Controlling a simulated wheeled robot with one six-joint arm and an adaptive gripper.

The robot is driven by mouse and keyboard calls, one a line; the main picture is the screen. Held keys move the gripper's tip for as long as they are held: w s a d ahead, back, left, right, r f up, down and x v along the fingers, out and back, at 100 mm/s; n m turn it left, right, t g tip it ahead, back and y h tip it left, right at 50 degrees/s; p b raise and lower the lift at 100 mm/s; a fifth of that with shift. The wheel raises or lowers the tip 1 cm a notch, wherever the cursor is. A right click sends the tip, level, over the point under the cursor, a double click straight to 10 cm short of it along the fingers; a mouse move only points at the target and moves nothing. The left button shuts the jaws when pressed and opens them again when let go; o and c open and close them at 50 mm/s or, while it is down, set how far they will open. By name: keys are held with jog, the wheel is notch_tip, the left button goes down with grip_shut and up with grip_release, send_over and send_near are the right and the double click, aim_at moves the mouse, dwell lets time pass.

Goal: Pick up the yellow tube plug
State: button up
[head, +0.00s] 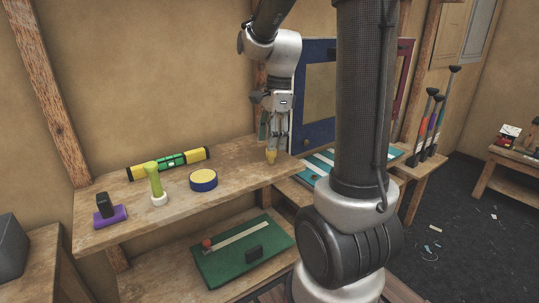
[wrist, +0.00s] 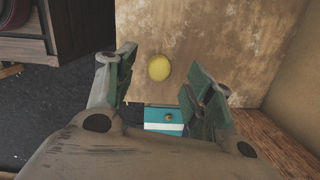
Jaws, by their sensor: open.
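The yellow tube plug (head: 271,157) stands near the right end of the wooden shelf, directly below my gripper in the head view. In the wrist view the plug (wrist: 159,68) shows as a round yellow top on the bare wood, between the lines of the two fingers. My gripper (head: 272,143) points down over it. Its fingers (wrist: 160,75) are apart, with nothing held between them. How much height separates the fingertips from the plug is hard to tell.
On the shelf (head: 230,178) to the left are a yellow-and-green level (head: 170,163), a blue-and-yellow round (head: 204,180), a green-handled tool (head: 155,182) and a purple block (head: 110,215). A blue-framed board (head: 318,132) stands behind, right of my gripper.

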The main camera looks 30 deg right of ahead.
aim_at(271, 156)
notch_tip(271, 156, down, 5)
jog(key=shift+r, duration=0.1)
jog(key=shift+c, duration=0.4)
jog(key=c, duration=0.8)
